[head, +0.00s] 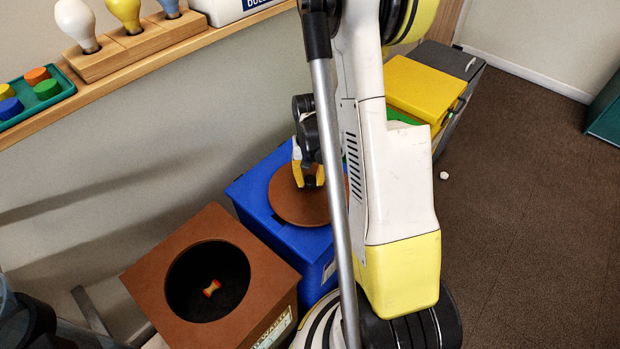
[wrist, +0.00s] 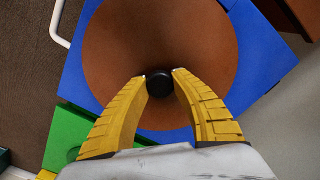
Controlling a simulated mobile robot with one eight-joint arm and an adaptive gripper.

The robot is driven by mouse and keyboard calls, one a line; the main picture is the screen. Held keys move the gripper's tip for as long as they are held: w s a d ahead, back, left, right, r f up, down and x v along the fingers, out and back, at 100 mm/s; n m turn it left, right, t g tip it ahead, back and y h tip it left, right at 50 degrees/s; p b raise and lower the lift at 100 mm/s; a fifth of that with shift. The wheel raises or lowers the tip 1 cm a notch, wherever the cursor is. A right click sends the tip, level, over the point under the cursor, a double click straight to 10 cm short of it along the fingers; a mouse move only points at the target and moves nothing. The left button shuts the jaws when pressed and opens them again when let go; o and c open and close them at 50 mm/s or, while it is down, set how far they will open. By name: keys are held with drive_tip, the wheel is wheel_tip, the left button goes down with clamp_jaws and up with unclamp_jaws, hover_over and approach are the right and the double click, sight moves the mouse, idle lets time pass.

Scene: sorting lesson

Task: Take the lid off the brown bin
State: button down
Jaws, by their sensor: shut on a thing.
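The brown bin (head: 150,272) stands at the lower left in the head view, its round opening uncovered. An apple core (head: 211,288) or similar small thing lies inside its dark interior. The round brown lid (head: 298,207) is over the top of the blue bin (head: 262,214), to the right of the brown bin. My gripper (head: 308,180) is shut on the lid's black knob. In the wrist view the two yellow fingers (wrist: 160,76) close on either side of the knob (wrist: 159,86), with the lid (wrist: 120,45) flat below. I cannot tell whether the lid touches the blue bin.
Beyond the blue bin stand a bin with a yellow lid (head: 420,86) and a grey bin (head: 446,62); a green bin (wrist: 70,135) is partly hidden. A wall shelf (head: 150,53) with bulbs is above. A small white thing (head: 444,175) lies on open floor.

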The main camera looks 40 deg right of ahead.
idle(0.4)
drive_tip(key=c, duration=0.6)
unclamp_jaws()
drive_tip(key=shift+o, duration=0.2)
drive_tip(key=shift+r+p, duration=2.45)
drive_tip(key=shift+r, duration=1.05)
